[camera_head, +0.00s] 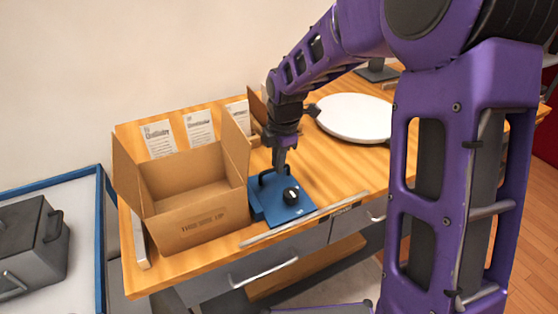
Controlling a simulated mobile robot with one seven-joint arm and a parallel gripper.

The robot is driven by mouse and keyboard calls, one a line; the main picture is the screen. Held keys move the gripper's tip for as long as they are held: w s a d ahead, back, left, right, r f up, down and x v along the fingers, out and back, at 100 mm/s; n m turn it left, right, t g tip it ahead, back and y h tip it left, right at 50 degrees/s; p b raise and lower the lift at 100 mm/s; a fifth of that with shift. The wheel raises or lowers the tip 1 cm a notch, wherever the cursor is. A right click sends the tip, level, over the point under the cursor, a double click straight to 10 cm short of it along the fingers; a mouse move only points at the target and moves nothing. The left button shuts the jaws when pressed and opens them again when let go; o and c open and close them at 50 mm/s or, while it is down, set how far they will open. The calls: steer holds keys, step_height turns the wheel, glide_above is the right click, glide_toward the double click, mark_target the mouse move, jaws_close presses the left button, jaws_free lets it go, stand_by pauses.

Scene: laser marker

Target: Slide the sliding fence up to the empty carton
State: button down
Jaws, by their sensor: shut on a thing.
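The empty carton (182,219) stands open, flaps up, on the left part of the wooden table. The blue sliding fence (288,208) has a flat base, a dark handle and a black knob. It lies just right of the carton, and its left edge appears close to the carton's right wall; I cannot tell whether they touch. My gripper (279,166) points down over the fence and is shut on its handle. The fingertips partly hide the handle.
A metal strip (140,240) lies along the carton's left side. A metal rail (305,219) runs along the table's front edge. A white round plate (355,116) is at the back right. Paper sheets (198,128) stand behind the carton. A blue-edged surface (60,190) holds a grey case.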

mark_target(264, 173)
steer(key=a, duration=0.1)
steer(key=s+a, duration=0.1)
steer(key=a, duration=0.1)
steer(key=shift+s+a, duration=0.2)
steer(key=shift+a, duration=0.1)
steer(key=c, duration=0.9)
jaws_free()
steer(key=shift+r, duration=0.15)
steer(key=s+r+p, duration=0.1)
steer(key=r, duration=0.4)
steer(key=s+d+r+p, duration=0.1)
steer(key=r, duration=0.5)
steer(key=s+r+p, duration=0.1)
steer(key=r, duration=0.5)
steer(key=shift+s+d, duration=0.1)
steer(key=shift+d, duration=0.1)
